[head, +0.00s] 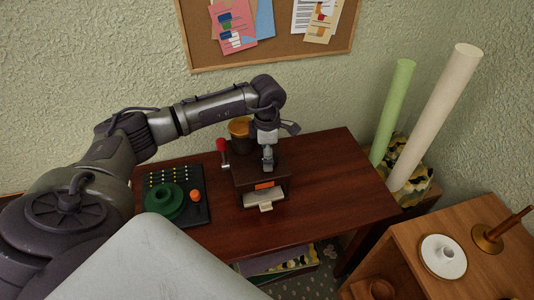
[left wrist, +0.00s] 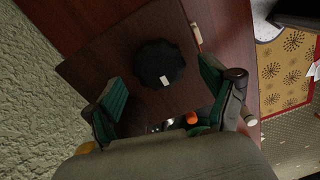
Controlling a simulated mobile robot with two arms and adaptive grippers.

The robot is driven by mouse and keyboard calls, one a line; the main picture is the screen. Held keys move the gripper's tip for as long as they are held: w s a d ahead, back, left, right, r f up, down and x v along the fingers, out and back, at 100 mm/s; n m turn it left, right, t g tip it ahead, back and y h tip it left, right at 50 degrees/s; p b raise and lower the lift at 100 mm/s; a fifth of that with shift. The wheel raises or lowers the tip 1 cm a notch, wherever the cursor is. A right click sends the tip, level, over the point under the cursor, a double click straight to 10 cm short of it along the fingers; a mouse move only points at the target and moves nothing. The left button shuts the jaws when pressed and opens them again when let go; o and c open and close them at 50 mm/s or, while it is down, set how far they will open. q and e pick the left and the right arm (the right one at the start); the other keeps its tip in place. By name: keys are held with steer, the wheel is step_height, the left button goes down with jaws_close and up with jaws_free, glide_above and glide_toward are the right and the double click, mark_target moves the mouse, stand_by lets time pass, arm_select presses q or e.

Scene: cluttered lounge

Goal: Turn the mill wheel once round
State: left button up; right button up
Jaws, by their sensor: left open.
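The mill (head: 247,181) is a dark wooden box on the table, with an orange label and a pale drawer (head: 264,198) at its front. In the left wrist view, the mill wheel (left wrist: 158,62) is a black, lobed disc with a white mark, on top of the brown box (left wrist: 100,62). My left gripper (head: 268,160) points down over the mill. In its wrist view the gripper (left wrist: 162,86) is open, with green-padded fingers apart on either side of the wheel. Contact with the wheel is not visible. In the head view the gripper hides the wheel.
Left of the mill are a red-topped object (head: 222,147), a black pegboard (head: 160,178), a green ring-shaped piece (head: 164,200) and an orange ball (head: 195,195). An amber jar (head: 240,128) stands behind. The table's right side (head: 335,170) is clear.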

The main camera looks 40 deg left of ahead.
arm_select(q)
steer(key=shift+f, duration=0.7)
steer(key=c, duration=1.2)
steer(key=shift+o, duration=0.2)
steer(key=shift+f+m+b, duration=0.2)
steer(key=shift+m+b, duration=0.7)
steer(key=shift+b, duration=0.3)
steer(key=m+b, duration=0.4)
steer(key=shift+w+a, duration=0.1)
steer(key=shift+w, duration=0.05)
steer(key=m+b, duration=0.3)
steer(key=m, duration=0.1)
steer(key=m+b, duration=0.2)
steer(key=shift+w+r+m, duration=0.1)
steer(key=shift+m, duration=0.2)
steer(key=m+b, duration=0.2)
steer(key=m, duration=0.1)
steer(key=shift+m, duration=0.3)
steer(key=m+b, duration=0.1)
steer(key=m, duration=0.1)
steer(key=m+b, duration=0.1)
steer(key=m, duration=0.2)
steer(key=shift+d+r+m, duration=0.15)
steer(key=shift+d+m, duration=0.05)
steer(key=shift+m, duration=0.1)
